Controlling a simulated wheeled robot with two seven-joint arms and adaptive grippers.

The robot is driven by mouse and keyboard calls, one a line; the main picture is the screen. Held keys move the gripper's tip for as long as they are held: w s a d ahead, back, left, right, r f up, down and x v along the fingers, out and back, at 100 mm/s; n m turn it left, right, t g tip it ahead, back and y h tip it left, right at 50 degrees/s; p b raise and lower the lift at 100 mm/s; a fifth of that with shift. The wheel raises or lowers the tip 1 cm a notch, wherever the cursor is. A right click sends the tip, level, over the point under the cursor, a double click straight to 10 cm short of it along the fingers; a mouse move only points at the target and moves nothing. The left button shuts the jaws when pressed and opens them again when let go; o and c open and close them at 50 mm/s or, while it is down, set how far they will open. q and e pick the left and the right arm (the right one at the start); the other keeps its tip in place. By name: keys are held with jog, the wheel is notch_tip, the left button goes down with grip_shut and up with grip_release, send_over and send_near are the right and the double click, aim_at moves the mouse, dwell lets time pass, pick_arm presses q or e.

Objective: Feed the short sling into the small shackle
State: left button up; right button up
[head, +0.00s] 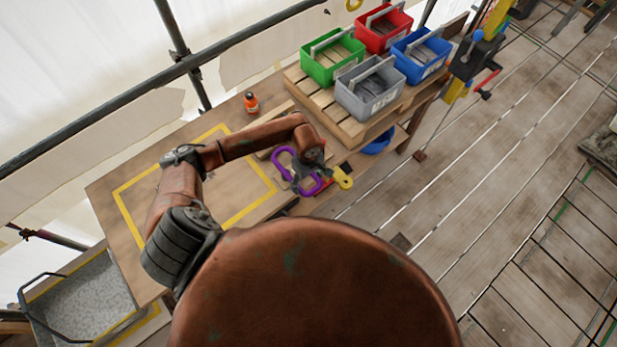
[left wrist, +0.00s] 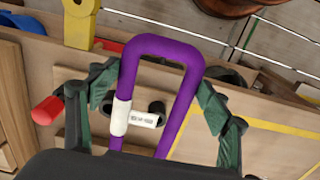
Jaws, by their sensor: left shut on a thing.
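The short sling (left wrist: 188,88) is a purple loop with a white tag. My left gripper (left wrist: 156,100) is shut on it, with a green-padded finger on each side, and the closed end of the loop sticks out past the fingers. In the head view the sling (head: 283,160) shows at my left gripper (head: 308,180), above the bench's right edge. A yellow piece with a hole (head: 343,178) is just right of the gripper; it also shows in the left wrist view (left wrist: 78,24). I cannot tell whether it is the small shackle. My right gripper is out of view.
Green (head: 332,54), red (head: 383,28), blue (head: 421,54) and grey (head: 370,90) bins stand on a slatted pallet at the back. An orange bottle (head: 251,103) stands on the bench. The yellow-outlined area (head: 140,205) looks mostly clear. A grey tray (head: 75,295) is lower left.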

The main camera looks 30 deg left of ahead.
pick_arm(q)
jog(key=shift+w+a+f+b, duration=0.35)
jog(key=shift+a+f+b, duration=0.3)
jog(key=shift+a, duration=0.1)
jog(key=shift+w+a+f+b, duration=0.3)
jog(key=shift+a+f+b, duration=0.25)
jog(key=shift+a+f, duration=0.2)
jog(key=shift+w+a+f+b, duration=0.35)
jog(key=shift+a+f+b, duration=0.25)
jog(key=shift+a, duration=0.2)
jog(key=shift+w+a+b, duration=0.5)
jog(key=shift+a+b, duration=0.2)
jog(key=shift+a, duration=0.5)
jog(key=shift+w+a+b, duration=0.5)
jog(key=shift+a+b, duration=0.25)
jog(key=shift+a, duration=0.4)
jog(key=shift+w+a+b, duration=0.5)
jog(key=shift+a+b, duration=0.2)
jog(key=shift+a, duration=0.5)
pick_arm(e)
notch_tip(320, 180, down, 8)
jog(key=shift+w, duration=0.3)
pick_arm(q)
jog(key=o, duration=1.3)
